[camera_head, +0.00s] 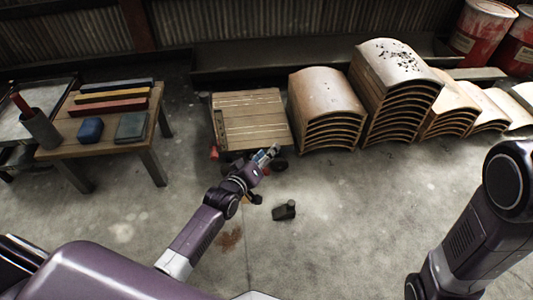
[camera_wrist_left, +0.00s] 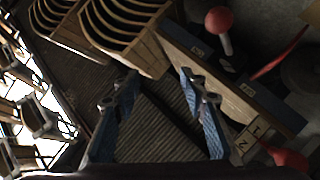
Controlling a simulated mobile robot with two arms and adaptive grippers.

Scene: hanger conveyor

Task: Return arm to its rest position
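My left arm reaches forward from the lower left of the head view. Its gripper (camera_head: 268,154) is above the floor, in front of a low wooden-topped cart. In the left wrist view the two blue-padded fingers of the left gripper (camera_wrist_left: 160,80) stand well apart with nothing between them. My right arm shows at the right edge of the head view, folded, with its dark joint and purple link visible. Its gripper is outside the frame.
The wooden cart (camera_head: 252,122) stands close beyond the left gripper. Stacks of curved wooden panels (camera_head: 326,108) line the back. A table (camera_head: 107,142) with coloured items stands left. A small dark object (camera_head: 284,210) lies on open floor (camera_head: 340,235).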

